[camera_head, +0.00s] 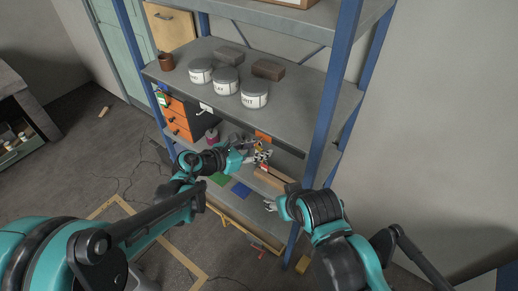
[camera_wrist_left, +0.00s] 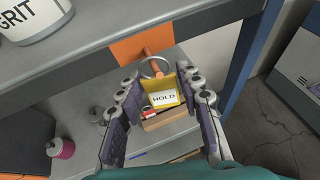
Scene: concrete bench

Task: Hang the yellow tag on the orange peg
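The yellow tag (camera_wrist_left: 166,92) has a white label reading HOLD and a metal ring (camera_wrist_left: 154,67) at its top. The orange peg (camera_wrist_left: 151,51) sticks out from an orange plate (camera_wrist_left: 127,49) on the shelf's front edge; the plate also shows in the head view (camera_head: 263,136). The ring overlaps the peg's end; I cannot tell whether it is around it. My left gripper (camera_wrist_left: 160,82) is open, its fingers spread on either side of the tag; it also shows in the head view (camera_head: 260,156). My right gripper (camera_head: 270,205) is lower, apart from the tag; its fingers are too small to read.
The upper shelf (camera_head: 200,95) holds several white tins (camera_head: 226,80), dark bricks (camera_head: 268,69) and a brown cup (camera_head: 166,61). Below stand orange drawers (camera_head: 179,122), a pink bottle (camera_wrist_left: 61,148) and a wooden box (camera_wrist_left: 170,119). A blue post (camera_head: 335,85) rises right of the peg.

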